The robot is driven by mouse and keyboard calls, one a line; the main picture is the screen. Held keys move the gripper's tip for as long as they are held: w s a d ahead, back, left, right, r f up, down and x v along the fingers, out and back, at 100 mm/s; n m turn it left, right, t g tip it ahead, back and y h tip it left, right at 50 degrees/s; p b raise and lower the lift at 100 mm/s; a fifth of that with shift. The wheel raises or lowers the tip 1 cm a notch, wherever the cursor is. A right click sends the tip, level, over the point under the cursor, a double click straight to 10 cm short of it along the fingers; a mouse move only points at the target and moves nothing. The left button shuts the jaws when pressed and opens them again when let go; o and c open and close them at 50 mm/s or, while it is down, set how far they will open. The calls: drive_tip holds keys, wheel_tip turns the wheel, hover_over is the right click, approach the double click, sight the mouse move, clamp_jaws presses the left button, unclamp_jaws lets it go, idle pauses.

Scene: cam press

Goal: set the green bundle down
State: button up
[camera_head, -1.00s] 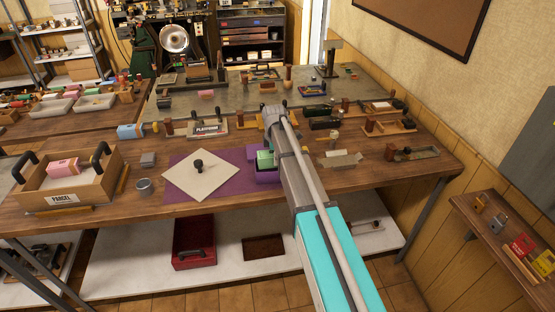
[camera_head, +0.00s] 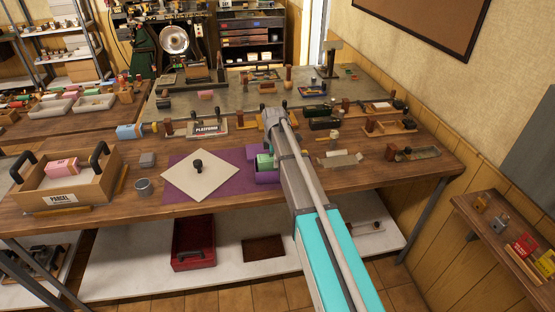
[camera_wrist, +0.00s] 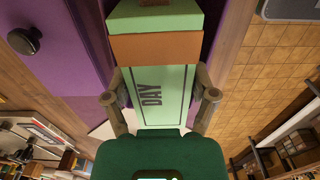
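The green bundle (camera_wrist: 155,45) is a pale green block with an orange-brown band and the letters DAY on its face. In the wrist view it fills the space between the two fingers of my gripper (camera_wrist: 158,88), which press on its sides. In the head view only a small part of the bundle (camera_head: 264,162) shows, because my gripper (camera_head: 268,150) and arm hide the rest.
A white square board (camera_head: 200,181) with a black knob lies on a purple mat (camera_head: 235,187) to the left. A wooden PARCEL tray (camera_head: 95,190) stands farther left. A PLATFORM block (camera_head: 207,130) and dark boxes (camera_head: 322,122) stand behind. Bare bench top shows right of my arm.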

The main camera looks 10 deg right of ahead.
drive_tip(key=shift+o, duration=1.1)
drive_tip(key=shift+r, duration=0.15)
wheel_tip(320, 180, up, 13)
drive_tip(key=p, duration=1.3)
drive_tip(key=shift+s, duration=0.1)
drive_tip(key=s+d+m, duration=0.1)
drive_tip(key=s+m, duration=1.7)
drive_tip(key=s, duration=1.1)
